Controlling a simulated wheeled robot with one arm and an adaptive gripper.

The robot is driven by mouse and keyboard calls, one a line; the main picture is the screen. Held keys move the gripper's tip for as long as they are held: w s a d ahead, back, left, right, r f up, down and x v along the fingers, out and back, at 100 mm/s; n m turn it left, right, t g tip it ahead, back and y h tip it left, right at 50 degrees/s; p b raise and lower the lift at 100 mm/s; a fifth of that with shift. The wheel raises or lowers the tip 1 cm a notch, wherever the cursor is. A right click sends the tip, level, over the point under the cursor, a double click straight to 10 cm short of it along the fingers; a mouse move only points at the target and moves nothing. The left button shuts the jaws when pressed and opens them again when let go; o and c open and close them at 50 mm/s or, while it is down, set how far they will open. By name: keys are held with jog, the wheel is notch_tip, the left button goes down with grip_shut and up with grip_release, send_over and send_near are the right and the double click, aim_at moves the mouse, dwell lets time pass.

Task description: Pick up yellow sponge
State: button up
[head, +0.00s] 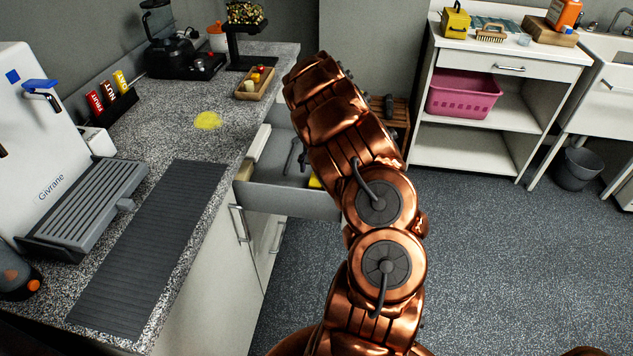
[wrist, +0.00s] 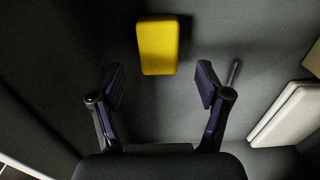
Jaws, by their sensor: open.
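The yellow sponge (wrist: 158,46) is a small rounded block lying on the grey floor of the open drawer (head: 285,201). In the head view only a sliver of yellow (head: 315,183) shows in the drawer, with my arm covering the rest. My gripper (wrist: 160,84) is open and empty in the wrist view, its two dark fingers apart. The sponge appears just beyond the fingertips, roughly centred between them, and not touching either one. My gripper is hidden behind my arm in the head view.
A grey rod-like tool (wrist: 233,74) lies right of the sponge, with pale blocks (wrist: 283,115) farther right. The drawer's walls stand close around. Above is the speckled counter (head: 253,70) with a flat yellow patch (head: 208,120) and a wooden tray (head: 254,84).

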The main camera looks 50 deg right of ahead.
aim_at(317, 176)
jog(key=shift+d+f+p, duration=0.1)
jog(key=shift+f+p, duration=0.4)
jog(key=shift+f, duration=1.6)
jog(key=c, duration=0.9)
